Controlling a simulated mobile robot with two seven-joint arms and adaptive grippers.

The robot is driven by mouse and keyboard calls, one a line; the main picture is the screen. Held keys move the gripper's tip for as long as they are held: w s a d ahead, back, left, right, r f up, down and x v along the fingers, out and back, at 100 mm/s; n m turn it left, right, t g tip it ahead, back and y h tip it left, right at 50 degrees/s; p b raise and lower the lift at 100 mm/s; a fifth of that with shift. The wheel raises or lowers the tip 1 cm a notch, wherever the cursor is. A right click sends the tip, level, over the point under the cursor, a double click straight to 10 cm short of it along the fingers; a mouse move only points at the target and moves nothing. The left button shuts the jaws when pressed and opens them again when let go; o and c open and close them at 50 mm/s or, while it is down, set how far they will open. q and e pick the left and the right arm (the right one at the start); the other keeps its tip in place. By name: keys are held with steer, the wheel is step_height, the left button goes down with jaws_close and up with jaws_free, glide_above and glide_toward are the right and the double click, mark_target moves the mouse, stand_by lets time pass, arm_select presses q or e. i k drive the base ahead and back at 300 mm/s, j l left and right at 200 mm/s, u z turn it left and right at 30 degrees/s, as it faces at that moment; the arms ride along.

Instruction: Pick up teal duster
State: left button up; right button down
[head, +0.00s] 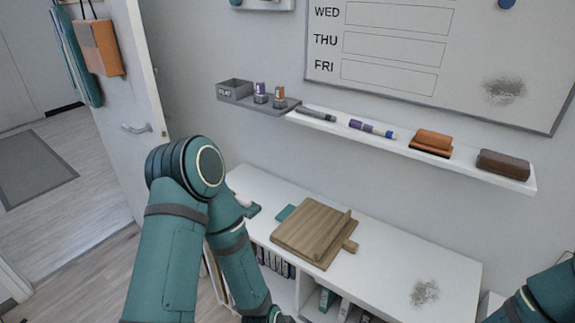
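A small flat teal piece (286,213) shows on the white shelf desk (400,262), at the left edge of a brown wooden board (312,229). It may be the teal duster, but the board seems to hide part of it. Another dark teal shape (252,210) shows just right of my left arm; I cannot tell what it is. My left arm bends at the elbow left of the desk, and its forearm runs down out of the bottom of the picture. Only part of my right arm shows at the bottom right.
A wall ledge (460,165) holds markers, an orange-brown eraser (432,142) and a dark brown eraser (503,163). Grey smudges mark the whiteboard (400,55) and the desk top. A door (125,90) stands at the left.

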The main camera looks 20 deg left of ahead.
mark_target(250, 210)
steer(key=i+j+u, duration=0.2)
steer(key=u, duration=0.8)
steer(key=z, duration=1.3)
steer(key=u, duration=1.3)
steer(key=i+j, duration=0.2)
steer(key=j, duration=0.15)
steer(key=i+j, duration=0.15)
steer(key=j, duration=0.2)
steer(key=i+j, duration=0.2)
steer(key=j, duration=0.15)
steer(key=i+j+z, duration=0.15)
steer(key=j+z, duration=0.2)
steer(key=i+j+z, duration=0.15)
steer(key=j+z, duration=0.2)
